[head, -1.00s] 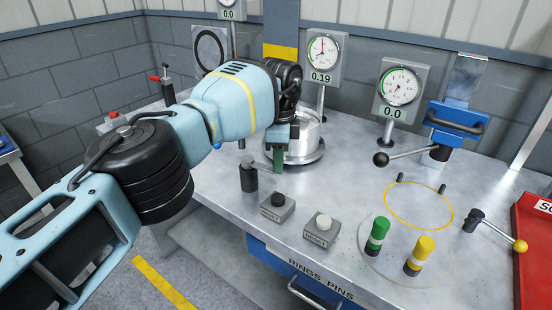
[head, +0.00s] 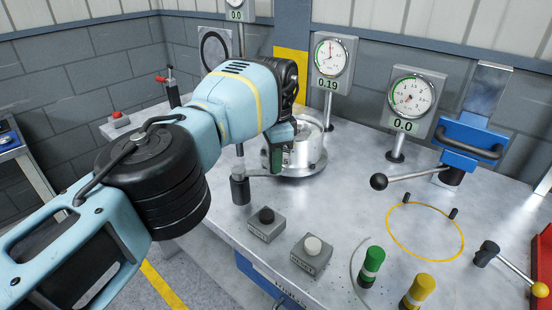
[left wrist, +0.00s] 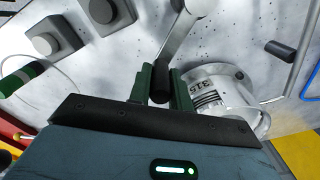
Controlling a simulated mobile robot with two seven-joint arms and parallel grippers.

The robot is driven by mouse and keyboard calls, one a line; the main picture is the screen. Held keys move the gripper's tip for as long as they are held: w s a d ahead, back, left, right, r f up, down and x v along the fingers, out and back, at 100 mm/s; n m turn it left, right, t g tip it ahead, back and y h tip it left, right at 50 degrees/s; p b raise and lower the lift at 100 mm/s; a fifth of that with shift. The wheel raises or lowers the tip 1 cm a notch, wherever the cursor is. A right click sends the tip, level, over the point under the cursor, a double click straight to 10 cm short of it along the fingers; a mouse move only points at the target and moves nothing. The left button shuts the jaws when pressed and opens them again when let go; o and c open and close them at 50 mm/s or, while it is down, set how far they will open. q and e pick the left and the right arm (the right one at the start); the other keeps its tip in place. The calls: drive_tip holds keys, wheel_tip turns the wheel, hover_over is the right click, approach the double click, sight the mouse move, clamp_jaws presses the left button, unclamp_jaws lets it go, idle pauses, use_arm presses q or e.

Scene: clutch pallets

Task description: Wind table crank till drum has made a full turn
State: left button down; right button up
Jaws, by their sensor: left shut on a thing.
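The table crank has a dark post (head: 240,190) at the front left of the metal table (head: 345,205) and a thin grey arm running right toward my left gripper (head: 277,158). In the left wrist view, the green fingers (left wrist: 161,88) are shut around the crank's black upright handle (left wrist: 160,84), and the grey crank arm (left wrist: 178,40) leads away from it. The silvery drum (head: 308,150) stands just behind the gripper, partly hidden by it. In the left wrist view the drum (left wrist: 238,92) carries a printed label beside the right finger. My right gripper is not in view.
Two button boxes, one black-topped (head: 266,223) and one white-topped (head: 312,254), sit in front of the crank. Green (head: 371,266) and yellow (head: 418,291) pegs stand nearer the front. A gauge (head: 332,62) behind the drum reads 0.19. Another gauge (head: 410,98) reads 0.0.

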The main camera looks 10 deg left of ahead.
use_arm(q)
drive_tip(key=shift+w+a+n, duration=0.2)
drive_tip(key=shift+w+n, duration=0.25)
drive_tip(key=shift+n, duration=0.15)
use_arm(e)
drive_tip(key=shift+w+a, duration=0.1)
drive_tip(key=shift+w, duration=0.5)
use_arm(q)
drive_tip(key=c, duration=1.3)
unclamp_jaws()
drive_tip(key=shift+s, duration=0.1)
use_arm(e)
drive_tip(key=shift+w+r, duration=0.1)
